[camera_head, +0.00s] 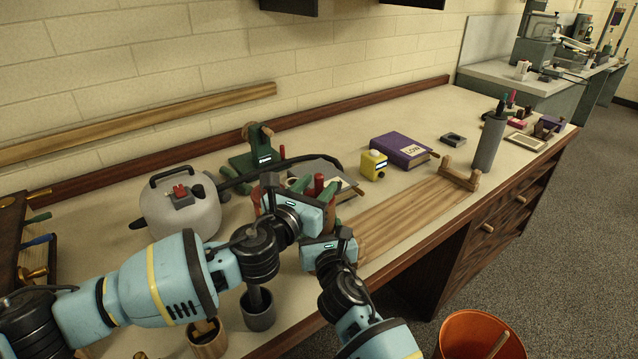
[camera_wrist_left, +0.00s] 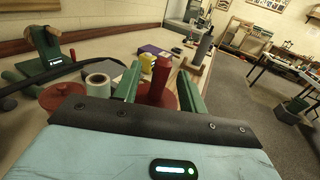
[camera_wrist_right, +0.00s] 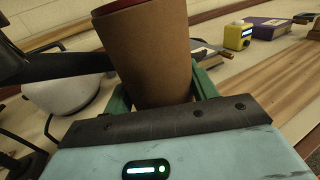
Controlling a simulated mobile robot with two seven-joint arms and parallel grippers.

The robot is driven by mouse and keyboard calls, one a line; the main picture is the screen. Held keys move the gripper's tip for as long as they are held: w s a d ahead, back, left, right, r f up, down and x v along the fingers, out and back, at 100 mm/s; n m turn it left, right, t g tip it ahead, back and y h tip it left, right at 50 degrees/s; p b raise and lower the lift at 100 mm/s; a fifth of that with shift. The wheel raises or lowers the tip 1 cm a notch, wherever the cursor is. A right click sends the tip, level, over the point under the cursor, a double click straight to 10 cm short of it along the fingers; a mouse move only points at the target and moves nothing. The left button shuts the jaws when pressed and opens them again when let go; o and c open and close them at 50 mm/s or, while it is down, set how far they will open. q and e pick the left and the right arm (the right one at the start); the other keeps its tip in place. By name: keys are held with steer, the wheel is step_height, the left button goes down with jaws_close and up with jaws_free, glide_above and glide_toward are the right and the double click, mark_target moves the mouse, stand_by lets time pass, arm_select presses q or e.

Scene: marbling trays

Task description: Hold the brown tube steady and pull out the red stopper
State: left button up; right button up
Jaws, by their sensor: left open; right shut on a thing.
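The brown tube (camera_wrist_right: 155,55) stands between the fingers of my right gripper (camera_wrist_right: 163,92), which is shut on it. The red stopper (camera_wrist_right: 115,6) shows at the tube's top edge. In the left wrist view, the stopper's upright red handle (camera_wrist_left: 160,78) rises from a wider round red base. My left gripper (camera_wrist_left: 158,88) is open, with one green finger on each side of the handle, and is not closed on it. In the head view, the red handle (camera_head: 318,184) shows beside the left gripper. My grippers hide most of the tube there.
A grey kettle (camera_head: 180,212) stands left. A green stand (camera_head: 250,158), yellow device (camera_head: 373,165) and purple box (camera_head: 400,150) are behind. A wooden board (camera_head: 425,205) lies right. A grey cup (camera_head: 258,312) stands near the front edge. An orange bin (camera_head: 470,340) is on the floor.

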arm_select(q)
steer(key=shift+w+d, duration=0.35)
steer(key=shift+w, duration=0.3)
jaws_close()
